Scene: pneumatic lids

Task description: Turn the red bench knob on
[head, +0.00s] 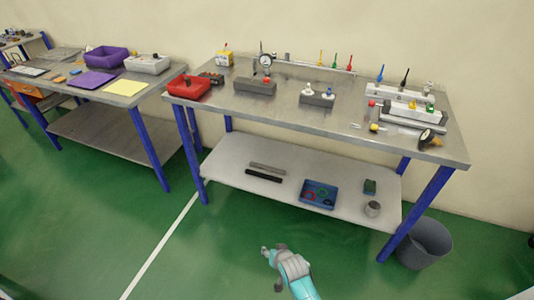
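A small red round knob (372,103) shows on the right half of the metal workbench (230,97), at the left end of grey and white fixtures. It is too small to tell its turned position. My gripper (266,252) is low in front of the bench, over the green floor and well apart from the knob. My teal and grey arm reaches up from the bottom edge. The fingers are too small to tell whether they are open or shut, and I see nothing held.
The bench top holds a red bin (188,87), a dial gauge (266,62), grey blocks and upright coloured-handled tools. Its lower shelf (225,165) holds a blue tray (318,203). A grey bucket (426,246) stands by the right leg. The green floor ahead is clear.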

